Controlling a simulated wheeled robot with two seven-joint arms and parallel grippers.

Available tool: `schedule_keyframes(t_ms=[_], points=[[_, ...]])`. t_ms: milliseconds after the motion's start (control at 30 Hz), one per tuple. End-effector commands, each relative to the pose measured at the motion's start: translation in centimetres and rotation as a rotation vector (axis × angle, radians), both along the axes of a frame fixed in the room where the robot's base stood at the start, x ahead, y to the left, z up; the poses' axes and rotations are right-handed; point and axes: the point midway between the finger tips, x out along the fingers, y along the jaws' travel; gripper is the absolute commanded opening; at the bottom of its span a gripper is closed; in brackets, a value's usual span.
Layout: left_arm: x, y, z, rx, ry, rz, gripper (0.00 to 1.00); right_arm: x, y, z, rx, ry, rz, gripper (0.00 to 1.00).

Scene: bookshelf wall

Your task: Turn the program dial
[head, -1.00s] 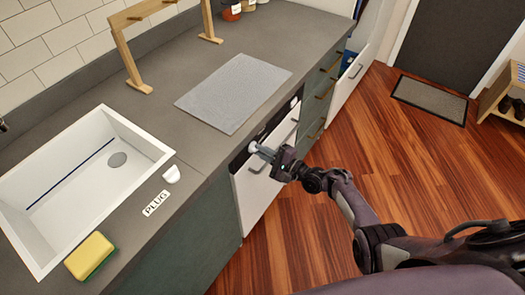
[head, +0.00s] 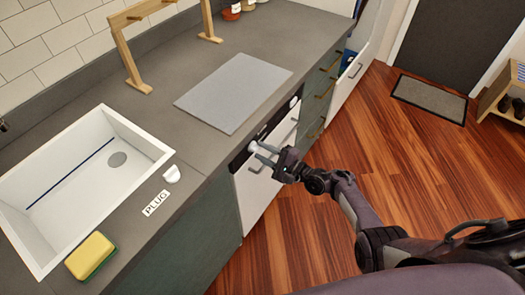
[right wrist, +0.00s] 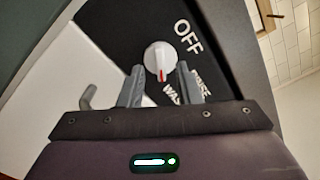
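The program dial (right wrist: 160,57) is a round white knob with a red mark, on a black panel below the counter edge. In the right wrist view the red mark points down, toward the gripper, near the partly hidden WASH lettering (right wrist: 172,93); the word OFF (right wrist: 187,35) is at its upper right. The dial also shows in the head view (head: 252,146). My right gripper (head: 258,152) is open in front of the dial. In the right wrist view its fingers (right wrist: 160,68) stand either side of the dial's lower part, with gaps. My left gripper is not in view.
The white appliance door (head: 262,188) has a bar handle (head: 256,169) just below the gripper. A second white knob (head: 294,101) is farther along the panel. Above are the counter, a grey mat (head: 232,93) and a white sink (head: 70,185). The wooden floor in front is clear.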

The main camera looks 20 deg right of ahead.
Motion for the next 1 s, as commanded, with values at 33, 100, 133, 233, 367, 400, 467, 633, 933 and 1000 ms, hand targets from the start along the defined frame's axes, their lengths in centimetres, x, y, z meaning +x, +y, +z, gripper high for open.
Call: schedule_keyframes(t_ms=[33,100,133,233,367,400,467,633,933,1000], points=[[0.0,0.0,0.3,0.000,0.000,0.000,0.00,-0.7,-0.6,0.0,-0.001,0.002,-0.002,0.31],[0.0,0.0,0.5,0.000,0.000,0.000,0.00,-1.7,-1.4,0.1,-0.003,0.002,-0.002,0.31],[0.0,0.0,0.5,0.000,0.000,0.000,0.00,-2.2,-1.7,0.0,-0.002,0.003,-0.002,0.31],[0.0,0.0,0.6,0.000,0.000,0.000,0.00,-3.5,-2.8,0.0,-0.004,0.002,-0.002,0.31],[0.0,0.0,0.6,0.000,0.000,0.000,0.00,-4.7,-3.8,0.0,-0.001,0.000,-0.002,0.31],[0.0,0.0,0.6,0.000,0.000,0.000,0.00,-5.0,-4.0,0.0,-0.002,0.001,-0.003,0.31],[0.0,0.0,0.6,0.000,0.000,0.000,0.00,-5.2,-4.2,0.0,-0.001,0.001,-0.002,0.31],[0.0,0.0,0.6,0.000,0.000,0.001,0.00,-5.4,-4.3,0.0,0.000,0.000,-0.001,0.31],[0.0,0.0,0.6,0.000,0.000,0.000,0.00,-5.4,-4.3,0.0,0.000,0.000,-0.001,0.31],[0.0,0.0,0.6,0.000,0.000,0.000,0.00,-5.4,-4.3,0.0,-0.001,0.000,-0.002,0.31]])
